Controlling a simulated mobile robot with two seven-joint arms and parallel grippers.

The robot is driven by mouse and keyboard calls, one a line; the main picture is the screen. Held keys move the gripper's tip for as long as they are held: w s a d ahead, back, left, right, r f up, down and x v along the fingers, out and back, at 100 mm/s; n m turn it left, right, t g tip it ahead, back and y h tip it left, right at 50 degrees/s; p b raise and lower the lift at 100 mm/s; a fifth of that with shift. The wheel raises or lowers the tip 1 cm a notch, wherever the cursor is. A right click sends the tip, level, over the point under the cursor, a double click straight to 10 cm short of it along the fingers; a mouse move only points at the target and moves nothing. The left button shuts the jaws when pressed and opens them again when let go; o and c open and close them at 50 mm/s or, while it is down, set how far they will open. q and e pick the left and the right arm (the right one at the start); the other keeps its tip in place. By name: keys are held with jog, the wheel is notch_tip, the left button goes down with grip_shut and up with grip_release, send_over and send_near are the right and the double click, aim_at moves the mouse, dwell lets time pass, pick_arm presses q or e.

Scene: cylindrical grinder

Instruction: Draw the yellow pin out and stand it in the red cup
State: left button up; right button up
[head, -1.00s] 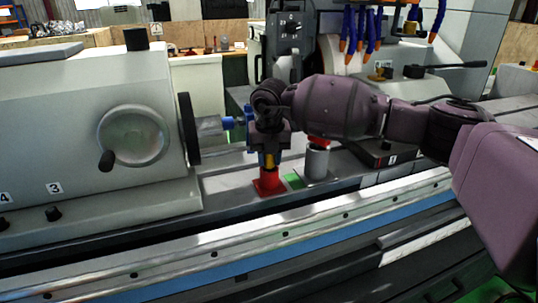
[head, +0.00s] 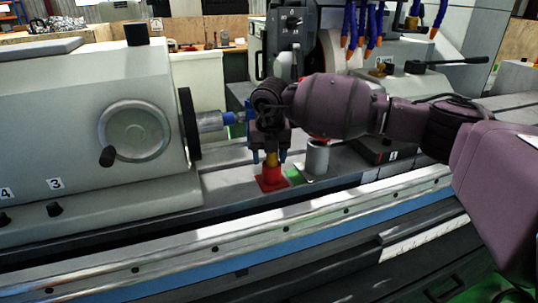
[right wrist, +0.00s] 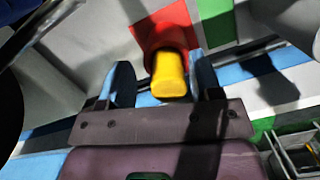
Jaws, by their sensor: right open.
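The yellow pin (head: 271,160) stands in the red cup (head: 272,180) on the machine bed in the head view. In the right wrist view the pin (right wrist: 168,76) shows its rounded end towards the camera, with the red cup (right wrist: 163,28) beyond it. My right gripper (head: 269,158) is open above the cup, pointing down. Its two blue fingers are on either side of the pin, and in the right wrist view (right wrist: 165,82) gaps show between the fingers and the pin. My left gripper is out of view.
A grey cylinder (head: 317,157) stands just right of the cup, its top partly hidden by my right arm. The grey headstock with a handwheel (head: 134,133) is at left. A blue-tipped spindle piece (head: 229,118) lies close behind my gripper. The front rail is clear.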

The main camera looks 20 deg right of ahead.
aim_at(270, 167)
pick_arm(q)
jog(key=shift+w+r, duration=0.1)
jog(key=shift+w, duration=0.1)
pick_arm(e)
jog(key=shift+d+f, duration=0.1)
jog(key=shift+f, duration=0.2)
pick_arm(q)
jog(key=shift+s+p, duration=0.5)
jog(key=shift+p, duration=0.15)
pick_arm(e)
notch_tip(270, 167, up, 11)
jog(key=s, duration=0.1)
jog(key=shift+s+a+r, duration=0.15)
jog(key=shift+s+a, duration=0.15)
jog(key=shift+s, duration=0.05)
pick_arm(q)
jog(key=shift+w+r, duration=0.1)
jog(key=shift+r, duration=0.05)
